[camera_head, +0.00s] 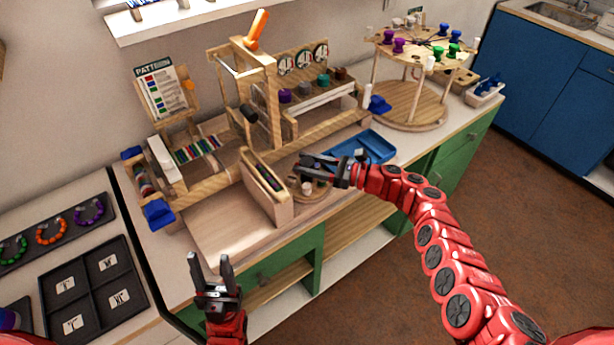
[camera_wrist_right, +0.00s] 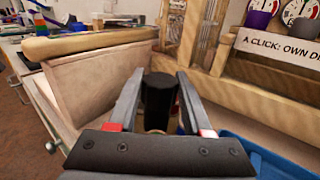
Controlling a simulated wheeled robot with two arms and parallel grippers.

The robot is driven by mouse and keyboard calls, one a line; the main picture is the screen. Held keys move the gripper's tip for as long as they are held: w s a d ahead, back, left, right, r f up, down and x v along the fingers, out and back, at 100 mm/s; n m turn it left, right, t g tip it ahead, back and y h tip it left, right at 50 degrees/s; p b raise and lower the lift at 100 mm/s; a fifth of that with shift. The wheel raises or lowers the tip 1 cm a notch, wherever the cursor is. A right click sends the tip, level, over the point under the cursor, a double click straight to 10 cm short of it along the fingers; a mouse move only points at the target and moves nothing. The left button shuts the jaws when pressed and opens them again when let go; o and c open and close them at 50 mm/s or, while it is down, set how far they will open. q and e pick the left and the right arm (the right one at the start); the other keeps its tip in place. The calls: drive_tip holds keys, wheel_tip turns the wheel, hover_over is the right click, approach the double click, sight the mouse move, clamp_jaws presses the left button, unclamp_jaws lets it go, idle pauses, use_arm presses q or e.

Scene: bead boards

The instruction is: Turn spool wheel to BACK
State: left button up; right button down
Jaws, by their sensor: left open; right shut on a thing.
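A round two-tier wooden stand with coloured spools, probably the spool wheel (camera_head: 408,48), stands at the back right of the bench. Purple, blue, green and white spools sit around its top disc. No gripper touches it, and I cannot read a BACK mark. My right gripper (camera_head: 306,166) is shut on a black knob (camera_wrist_right: 158,98), upright between its fingers in the right wrist view. It is above a small round wooden base (camera_head: 312,196) at the bench's front, partly hidden by the gripper. My left gripper (camera_head: 211,266) is open and empty in front of the bench.
A wooden loom-like frame (camera_head: 263,62) and a slotted wooden box (camera_head: 284,208) stand left of my right gripper. A blue tray (camera_head: 381,148) lies just right of it. Dark bead boards (camera_head: 92,285) lie at the left. Bare board surface (camera_head: 222,238) is clear.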

drive_tip(key=shift+a+f+n+g+y+b, duration=0.15)
drive_tip(key=shift+n+g+b, duration=0.8)
drive_tip(key=shift+b, duration=1.9)
drive_tip(key=shift+f+n+g+y+b, duration=0.1)
drive_tip(key=shift+n+g+y+b, duration=0.3)
drive_tip(key=shift+g+b, duration=1.7)
drive_tip(key=shift+r+n+b, duration=0.25)
drive_tip(key=shift+n+b, duration=0.3)
drive_tip(key=shift+b, duration=1.35)
drive_tip(key=shift+c, duration=1.6)
unclamp_jaws()
drive_tip(key=shift+d, duration=0.2)
